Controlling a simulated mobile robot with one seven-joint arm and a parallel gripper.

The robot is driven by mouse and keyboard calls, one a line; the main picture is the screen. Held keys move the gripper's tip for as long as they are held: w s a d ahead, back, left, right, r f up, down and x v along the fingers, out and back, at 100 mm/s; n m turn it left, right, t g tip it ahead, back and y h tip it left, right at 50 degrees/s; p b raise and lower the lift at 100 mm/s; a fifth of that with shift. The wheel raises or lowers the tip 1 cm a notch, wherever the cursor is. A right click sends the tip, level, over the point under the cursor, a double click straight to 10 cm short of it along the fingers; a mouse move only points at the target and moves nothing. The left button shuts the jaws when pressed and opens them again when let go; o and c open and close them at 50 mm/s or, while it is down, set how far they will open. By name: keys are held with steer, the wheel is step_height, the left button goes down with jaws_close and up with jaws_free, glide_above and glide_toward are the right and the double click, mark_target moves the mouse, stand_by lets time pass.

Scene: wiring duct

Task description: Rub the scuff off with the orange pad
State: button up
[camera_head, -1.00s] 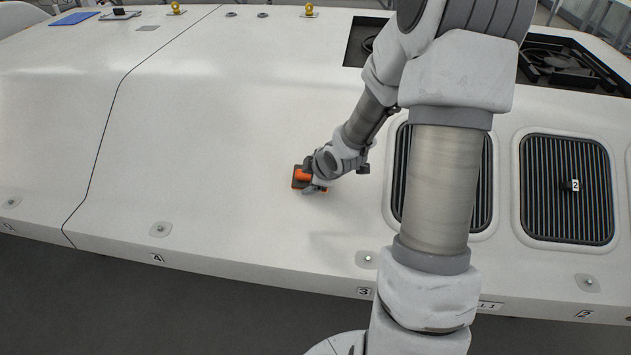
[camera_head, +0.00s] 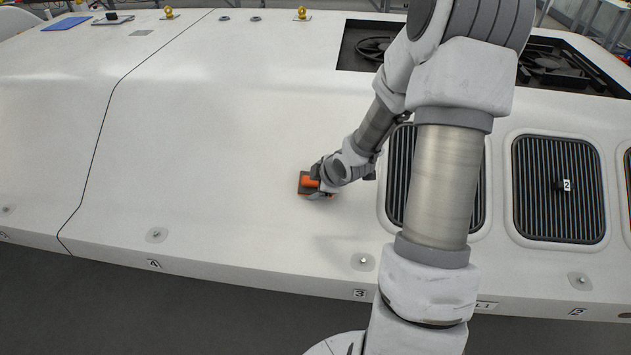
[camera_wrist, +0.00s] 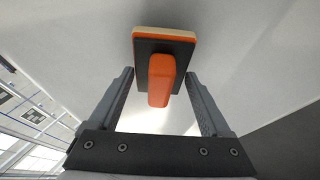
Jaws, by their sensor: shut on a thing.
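The orange pad (camera_head: 304,183) is a block with a dark plate and an orange handle. It is at the white panel's surface, left of the first dark grille. Whether the pad fully touches the panel is hard to tell. I see no scuff; the pad and gripper hide the surface under them.
The white panel (camera_head: 210,150) is broad and clear left of the pad, with a dark seam. Dark grilles (camera_head: 556,190) lie to the right. An open recess (camera_head: 372,46) with a fan is at the back. The front edge carries number labels and round fittings.

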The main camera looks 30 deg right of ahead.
mark_target(303, 182)
steer(key=c, duration=0.3)
steer(key=shift+w+d+f+b, duration=0.15)
steer(key=shift+w+f+b, duration=0.15)
steer(key=shift+f, duration=0.15)
steer(key=shift+w+d+f+b, duration=0.15)
steer(key=shift+w+f+b, duration=0.1)
steer(key=shift+f, duration=0.15)
steer(key=shift+c, duration=0.2)
stand_by(0.6)
steer(key=shift+w+a+b, duration=0.35)
steer(key=shift+a+b, duration=0.1)
steer(key=shift+a, duration=0.2)
steer(key=shift+w+a+b, duration=0.35)
steer(key=shift+a+b, duration=0.1)
steer(key=shift+a, duration=0.15)
steer(key=shift+w+a, duration=0.15)
steer(key=shift+a, duration=0.05)
steer(key=shift+s+d+r+p, duration=0.1)
steer(key=shift+s+d+p, duration=0.35)
steer(key=shift+d, duration=0.15)
steer(key=shift+s+d+r+p, duration=0.1)
steer(key=shift+s+d+p, duration=0.2)
steer(key=shift+d+p, duration=0.25)
steer(key=shift+s+d+f, duration=0.2)
steer(key=shift+d, duration=0.15)
